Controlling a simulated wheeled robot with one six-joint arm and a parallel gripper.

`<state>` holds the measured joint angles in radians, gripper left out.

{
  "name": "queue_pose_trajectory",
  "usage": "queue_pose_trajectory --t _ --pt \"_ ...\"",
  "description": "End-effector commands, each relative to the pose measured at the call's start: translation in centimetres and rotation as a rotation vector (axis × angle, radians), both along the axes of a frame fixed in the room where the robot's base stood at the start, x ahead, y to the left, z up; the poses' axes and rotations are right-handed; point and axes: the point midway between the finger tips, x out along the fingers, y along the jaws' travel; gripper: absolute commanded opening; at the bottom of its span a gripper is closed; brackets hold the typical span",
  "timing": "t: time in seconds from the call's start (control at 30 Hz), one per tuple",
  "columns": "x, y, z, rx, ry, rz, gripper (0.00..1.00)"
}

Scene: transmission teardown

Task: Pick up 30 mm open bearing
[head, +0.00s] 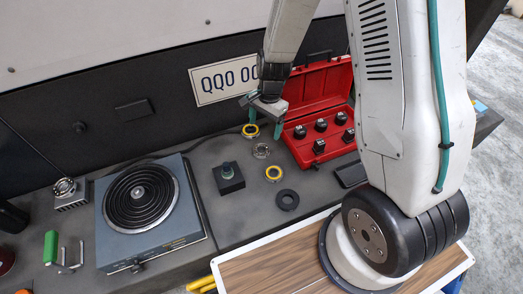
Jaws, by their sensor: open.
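My gripper (265,122) is open, with its teal-tipped fingers pointing down at the back of the dark bench. Nothing shows between the fingers. Several ring-shaped parts lie in a rough row below and in front of it. A yellow-rimmed ring (250,130) is farthest back, close to the left fingertip. A bare metal ring (261,151) lies just in front of the gripper and looks most like the open bearing. A second yellow-rimmed ring (274,173) and a black ring (287,199) lie nearer. I cannot read any size, so which is the 30 mm bearing is uncertain.
An open red case (313,112) with several dark round pieces stands right of the rings. A black block (228,177) and a hot plate (150,213) with a black coil are to the left. A dark flat object (351,174) lies in front of the case.

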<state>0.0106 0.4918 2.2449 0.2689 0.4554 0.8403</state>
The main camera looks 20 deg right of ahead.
Motion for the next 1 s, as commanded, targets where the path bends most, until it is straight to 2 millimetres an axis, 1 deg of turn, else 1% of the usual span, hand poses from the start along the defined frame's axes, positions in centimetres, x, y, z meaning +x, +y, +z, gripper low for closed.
queue_pose_trajectory --t 0.03,0.1,0.23,0.57,0.73,0.83,1.0 --pt "0.1 0.0 -1.4 -0.003 0.011 -0.026 0.81" --pt "0.2 -0.1 -2.6 -0.006 0.017 -0.055 0.81" --pt "0.3 0.0 -4.0 -0.009 0.022 -0.082 0.81" --pt "0.5 0.3 -7.6 -0.01 0.023 -0.083 0.81" --pt "0.8 0.6 -10.1 -0.009 0.024 -0.082 0.81" --pt "0.8 0.7 -11.0 -0.008 0.022 -0.081 0.81" --pt "0.8 0.8 -11.4 -0.008 0.019 -0.081 0.81"
